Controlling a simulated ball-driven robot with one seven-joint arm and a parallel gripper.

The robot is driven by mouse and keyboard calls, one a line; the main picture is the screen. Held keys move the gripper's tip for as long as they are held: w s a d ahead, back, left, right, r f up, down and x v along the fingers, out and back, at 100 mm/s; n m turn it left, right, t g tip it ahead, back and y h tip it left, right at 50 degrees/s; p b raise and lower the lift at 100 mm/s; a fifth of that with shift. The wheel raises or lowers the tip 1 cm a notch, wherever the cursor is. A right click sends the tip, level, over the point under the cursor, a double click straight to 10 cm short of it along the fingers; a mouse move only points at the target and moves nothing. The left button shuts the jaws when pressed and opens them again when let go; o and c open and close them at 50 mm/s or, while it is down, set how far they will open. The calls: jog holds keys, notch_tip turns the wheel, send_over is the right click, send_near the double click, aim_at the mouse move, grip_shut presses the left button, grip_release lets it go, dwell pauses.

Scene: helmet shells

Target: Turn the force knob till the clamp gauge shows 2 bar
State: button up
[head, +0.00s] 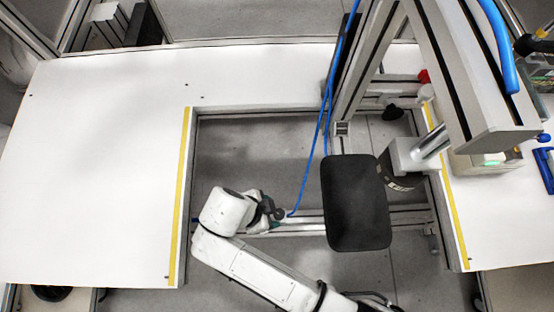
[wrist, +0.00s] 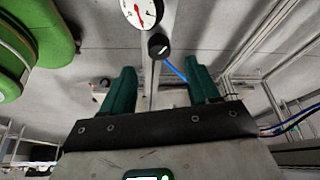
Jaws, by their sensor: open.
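In the wrist view a round white gauge (wrist: 142,10) with dark marks and a red part is cut off by the top edge; its reading is too small to tell. Just below it is a black round force knob (wrist: 157,45) with a pale line on its face. My gripper (wrist: 161,67) has two green fingers spread apart, with nothing held between them. The knob appears beyond the fingertips, roughly centred in the gap, and apart from both fingers. In the head view my gripper (head: 270,208) is low in the table cutout, partly hidden by my wrist; the gauge cannot be made out there.
A black pad (head: 356,202) hangs right of my gripper. A blue hose (head: 326,115) runs down into the cutout near it. White table tops (head: 90,170) with yellow edge strips (head: 180,195) flank the cutout. In the wrist view a large green rounded body (wrist: 35,40) fills the left.

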aim_at(279, 214)
jog(key=x, duration=0.6)
jog(key=shift+b, duration=0.3)
jog(key=c, duration=1)
